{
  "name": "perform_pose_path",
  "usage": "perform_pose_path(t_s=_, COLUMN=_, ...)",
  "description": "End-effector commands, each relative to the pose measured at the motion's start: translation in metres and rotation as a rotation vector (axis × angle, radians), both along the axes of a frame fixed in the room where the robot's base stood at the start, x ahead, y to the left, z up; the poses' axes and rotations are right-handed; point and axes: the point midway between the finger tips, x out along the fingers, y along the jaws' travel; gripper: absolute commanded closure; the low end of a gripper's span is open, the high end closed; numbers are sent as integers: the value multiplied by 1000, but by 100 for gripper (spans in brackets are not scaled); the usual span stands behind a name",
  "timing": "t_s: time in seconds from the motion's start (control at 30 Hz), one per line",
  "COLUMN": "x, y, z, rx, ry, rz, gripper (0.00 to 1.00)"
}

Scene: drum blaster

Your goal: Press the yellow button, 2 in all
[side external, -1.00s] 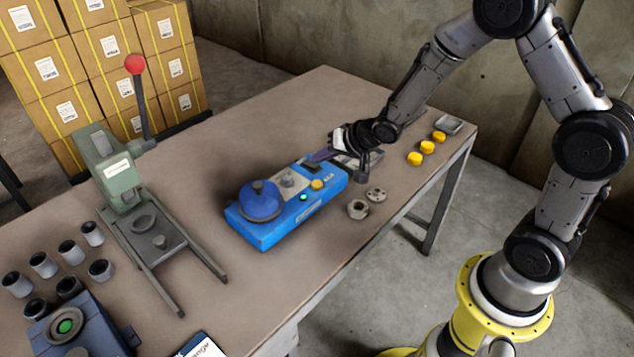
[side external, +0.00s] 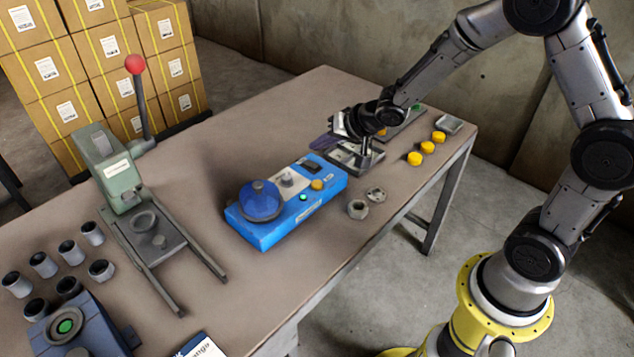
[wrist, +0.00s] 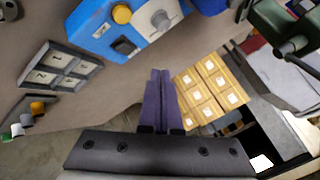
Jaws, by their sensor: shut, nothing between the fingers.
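The blue box (side external: 285,205) lies on the table and carries a round yellow button (side external: 317,185), a small green light, a dark display, a grey knob and a blue dome. The yellow button also shows at the top of the wrist view (wrist: 122,14). My gripper (side external: 322,143) is shut and empty, its purple fingers together in the wrist view (wrist: 160,76). It hovers beyond the box's right end, apart from the button. Whether the button is pressed in cannot be told.
Three yellow caps (side external: 427,147) lie near the table's right edge. A grey numbered tray (wrist: 62,68) is below my wrist, and a strip with coloured knobs (wrist: 28,120) lies beyond it. A green lever press (side external: 130,175) stands left. A nut (side external: 357,209) lies in front of the box.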

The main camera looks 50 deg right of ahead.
Motion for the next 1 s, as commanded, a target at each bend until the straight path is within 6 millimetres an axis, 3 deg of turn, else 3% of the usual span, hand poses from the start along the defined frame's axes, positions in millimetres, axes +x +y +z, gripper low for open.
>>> perform_pose_path(t_s=0.27, x=0, y=0, z=-17, rx=2, ry=3, rz=0, gripper=100)
perform_pose_path(t_s=0.7, x=0, y=0, z=-72, rx=1, ry=3, rz=0, gripper=100)
perform_pose_path(t_s=1.0, x=0, y=0, z=-88, rx=0, ry=0, rz=0, gripper=100)
